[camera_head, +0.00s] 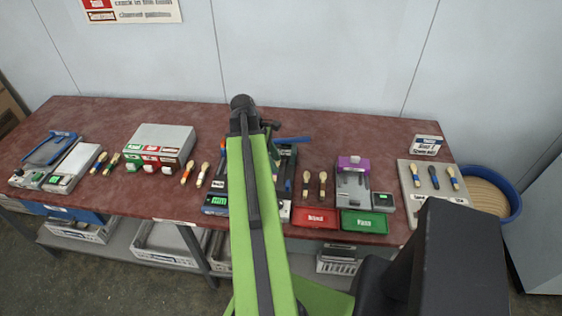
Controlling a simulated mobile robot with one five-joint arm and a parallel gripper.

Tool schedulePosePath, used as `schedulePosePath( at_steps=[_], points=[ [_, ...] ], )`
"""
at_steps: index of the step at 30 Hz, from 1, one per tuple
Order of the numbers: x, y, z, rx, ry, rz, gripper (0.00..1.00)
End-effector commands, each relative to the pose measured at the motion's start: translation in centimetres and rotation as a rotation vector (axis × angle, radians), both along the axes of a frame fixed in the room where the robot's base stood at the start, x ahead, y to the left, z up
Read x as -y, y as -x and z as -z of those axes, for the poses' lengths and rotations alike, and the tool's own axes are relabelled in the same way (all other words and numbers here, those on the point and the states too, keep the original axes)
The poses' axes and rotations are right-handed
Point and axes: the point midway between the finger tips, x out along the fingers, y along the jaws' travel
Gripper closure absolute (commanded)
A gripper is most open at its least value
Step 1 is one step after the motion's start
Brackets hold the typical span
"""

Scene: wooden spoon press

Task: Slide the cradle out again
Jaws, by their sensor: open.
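The press (288,170) stands in the middle of the bench, a dark machine with a blue lever (293,139) sticking out to the right. My green arm crosses in front of it and covers most of it. A blue-edged unit with a small green display (215,204) shows at its front left. The cradle cannot be made out; whether it is in or out is hidden. My gripper is hidden behind my arm, so its place relative to the cradle does not show.
Wooden-handled spoons (306,184) lie right of the press, before a grey device with a purple top (353,165). Red (314,217) and green (364,222) trays sit at the front edge. A grey box (160,143) stands left, a blue basket (490,193) beyond the right end.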

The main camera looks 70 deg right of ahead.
Motion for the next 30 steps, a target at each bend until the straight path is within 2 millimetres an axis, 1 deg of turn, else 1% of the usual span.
schedulePosePath(
  at_steps=[1,3,7,11,19,20,22,23,25,26,27,29,30],
  points=[
    [-0.1,-0.5,-2.3,0.0,0.0,-0.002,0.56],
    [-0.3,-1.1,-3.5,0.001,0.0,-0.002,0.56],
    [-0.5,-1.8,-5.0,0.001,0.0,-0.001,0.56],
    [-0.6,-2.1,-5.5,0.001,-0.001,-0.001,0.56],
    [-0.6,-2.2,-5.4,0.001,-0.001,-0.001,0.56],
    [-0.6,-2.2,-5.4,0.001,-0.001,-0.001,0.58],
    [-0.9,-2.6,-5.4,0.004,0.001,-0.002,0.67],
    [-1.2,-3.2,-5.3,0.01,0.004,-0.002,0.71],
    [-2.9,-5.7,-4.9,0.032,0.018,0.0,0.8],
    [-4.0,-7.4,-4.7,0.048,0.027,0.002,0.84],
    [-6.0,-10.0,-4.4,0.074,0.038,0.009,0.89],
    [-10.1,-14.5,-3.8,0.124,0.054,0.023,0.97],
    [-13.4,-17.5,-3.4,0.161,0.06,0.037,1.0]
  ],
)
